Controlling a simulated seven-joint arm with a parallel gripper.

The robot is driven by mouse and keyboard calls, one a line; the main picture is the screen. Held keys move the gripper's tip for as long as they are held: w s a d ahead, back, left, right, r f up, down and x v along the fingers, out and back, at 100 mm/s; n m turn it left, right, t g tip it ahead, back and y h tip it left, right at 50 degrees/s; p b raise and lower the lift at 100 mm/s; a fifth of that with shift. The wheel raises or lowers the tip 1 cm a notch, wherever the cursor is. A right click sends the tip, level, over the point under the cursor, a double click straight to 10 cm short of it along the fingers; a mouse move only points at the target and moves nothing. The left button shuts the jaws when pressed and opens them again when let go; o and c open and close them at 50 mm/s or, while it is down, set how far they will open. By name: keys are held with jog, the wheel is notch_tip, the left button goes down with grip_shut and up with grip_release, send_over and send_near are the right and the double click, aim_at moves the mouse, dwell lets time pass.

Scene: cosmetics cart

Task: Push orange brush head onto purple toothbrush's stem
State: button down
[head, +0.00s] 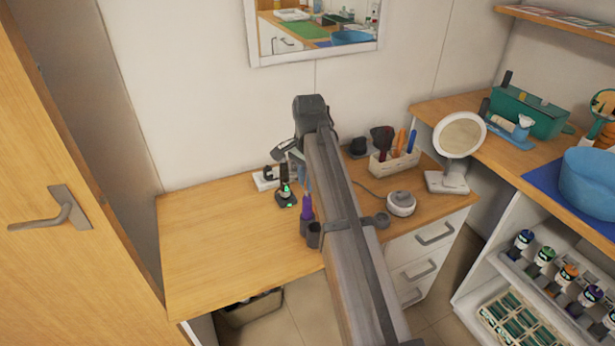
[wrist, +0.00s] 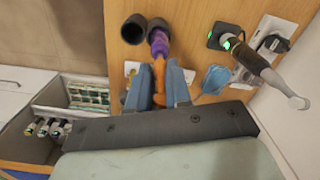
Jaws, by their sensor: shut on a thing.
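The purple toothbrush (head: 306,208) stands in a dark cup (head: 306,228) near the front of the wooden counter. It also shows in the wrist view (wrist: 159,42), upper middle. The orange brush head (wrist: 159,72) lies between my gripper's two blue-grey fingers (wrist: 162,88), which are shut on it. The orange head is in line with the purple toothbrush, and their ends meet or overlap in the wrist view. I cannot tell how far the head is on the stem, which is hidden. In the head view my gripper (head: 302,176) is just above the purple toothbrush, largely hidden by my arm.
A second dark cup (wrist: 133,28) stands beside the toothbrush's cup. A dark toothbrush (wrist: 255,60) with a green light stands on its charger close by. A white power strip (head: 266,178), a brush box (head: 394,160) and a round white device (head: 401,203) are around. The counter's left is clear.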

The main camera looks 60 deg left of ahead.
jog(key=shift+f, duration=1.05)
jog(key=c, duration=1)
grip_release()
notch_tip(320, 180, up, 14)
jog(key=shift+w+d+f, duration=0.1)
jog(key=shift+f, duration=0.05)
dwell(0.5)
